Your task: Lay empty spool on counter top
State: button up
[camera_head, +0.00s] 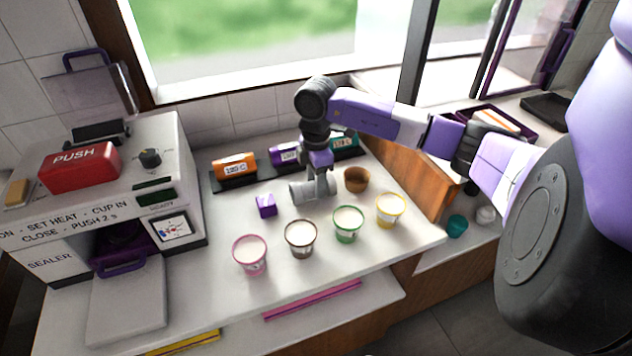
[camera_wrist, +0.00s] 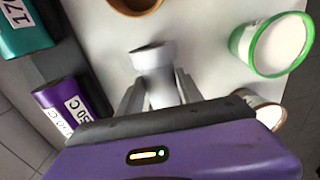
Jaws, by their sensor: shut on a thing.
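The empty spool (camera_head: 297,192) is pale grey with wide flanged ends. In the head view it lies on its side, at or just above the white counter top (camera_head: 215,260); I cannot tell whether it touches. My gripper (camera_head: 315,184) points down and is shut on the spool's middle. In the wrist view the spool (camera_wrist: 153,58) sits between the two grey fingers of my gripper (camera_wrist: 158,88), one flange showing beyond them.
A purple cube (camera_head: 266,205) stands left of the spool, and a brown cup (camera_head: 356,180) right of it. Several filled cups, including a green-rimmed one (camera_head: 348,224), stand in front. Labelled rolls, one orange (camera_head: 235,167), line the back. A sealer machine (camera_head: 100,190) fills the left.

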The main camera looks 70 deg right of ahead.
jog(key=o, duration=2.1)
jog(key=shift+o, duration=0.2)
jog(key=shift+r, duration=0.15)
jog(key=shift+r+p, duration=0.35)
jog(key=shift+p, duration=0.05)
jog(key=shift+r+p, duration=0.65)
jog(key=shift+r, duration=0.25)
jog(key=shift+r+p, duration=2.45)
jog(key=shift+r, duration=0.95)
